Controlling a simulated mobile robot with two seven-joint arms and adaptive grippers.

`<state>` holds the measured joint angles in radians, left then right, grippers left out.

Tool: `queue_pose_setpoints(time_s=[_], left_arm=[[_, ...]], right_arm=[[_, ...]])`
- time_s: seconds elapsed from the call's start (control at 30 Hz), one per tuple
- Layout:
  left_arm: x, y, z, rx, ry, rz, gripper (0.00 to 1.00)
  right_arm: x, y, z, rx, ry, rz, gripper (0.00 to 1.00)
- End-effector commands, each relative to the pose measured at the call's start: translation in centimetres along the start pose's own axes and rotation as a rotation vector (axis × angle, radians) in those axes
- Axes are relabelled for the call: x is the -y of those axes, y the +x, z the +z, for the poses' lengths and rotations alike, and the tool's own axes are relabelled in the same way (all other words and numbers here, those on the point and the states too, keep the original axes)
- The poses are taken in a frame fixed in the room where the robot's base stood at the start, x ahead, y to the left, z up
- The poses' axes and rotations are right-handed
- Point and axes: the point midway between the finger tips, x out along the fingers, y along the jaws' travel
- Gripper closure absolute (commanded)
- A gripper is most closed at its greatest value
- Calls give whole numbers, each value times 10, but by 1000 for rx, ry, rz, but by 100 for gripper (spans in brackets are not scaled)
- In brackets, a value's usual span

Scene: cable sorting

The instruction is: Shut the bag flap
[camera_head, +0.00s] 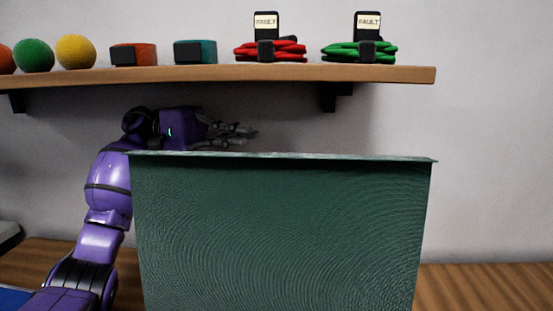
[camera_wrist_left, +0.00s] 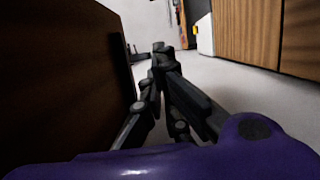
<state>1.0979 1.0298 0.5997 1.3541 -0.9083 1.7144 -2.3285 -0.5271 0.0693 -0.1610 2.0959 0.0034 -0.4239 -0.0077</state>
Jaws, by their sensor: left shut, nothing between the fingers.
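A large dark green textured panel, part of the bag (camera_head: 285,230), stands upright in the middle of the head view. A thin paler edge runs along its top. I cannot tell from this side where the flap ends and the bag body begins. My left gripper (camera_head: 245,133) is just above the panel's top edge, left of its middle, and seems to be beyond it. Its fingers point right and are shut and empty. The fingers also show closed together in the left wrist view (camera_wrist_left: 160,52). The bag's inside and far side are hidden. My right gripper is not in view.
A wooden shelf (camera_head: 390,74) runs above the gripper, with balls, small boxes, and red (camera_head: 270,50) and green (camera_head: 360,50) cable coils on it. The wooden table (camera_head: 485,288) is bare at right. In the wrist view a dark panel (camera_wrist_left: 60,80) is close on the left.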

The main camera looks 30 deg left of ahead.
Motion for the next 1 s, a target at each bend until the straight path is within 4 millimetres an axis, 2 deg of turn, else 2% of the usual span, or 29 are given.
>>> queue_pose_setpoints(time_s=[0.13, 0.27, 0.63, 0.8, 1.0], left_arm=[[-2, 2, 6, 16, 65, -10, 100], [-3, 19, 7, 17, 65, -10, 100], [-3, 98, 8, 17, 63, -8, 100], [-1, 103, 31, 14, 61, -9, 100], [0, 106, 44, 14, 59, -9, 100]], right_arm=[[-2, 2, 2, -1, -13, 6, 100], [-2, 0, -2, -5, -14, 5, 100], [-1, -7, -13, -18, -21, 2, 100], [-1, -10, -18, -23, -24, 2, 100], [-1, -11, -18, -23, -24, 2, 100]])
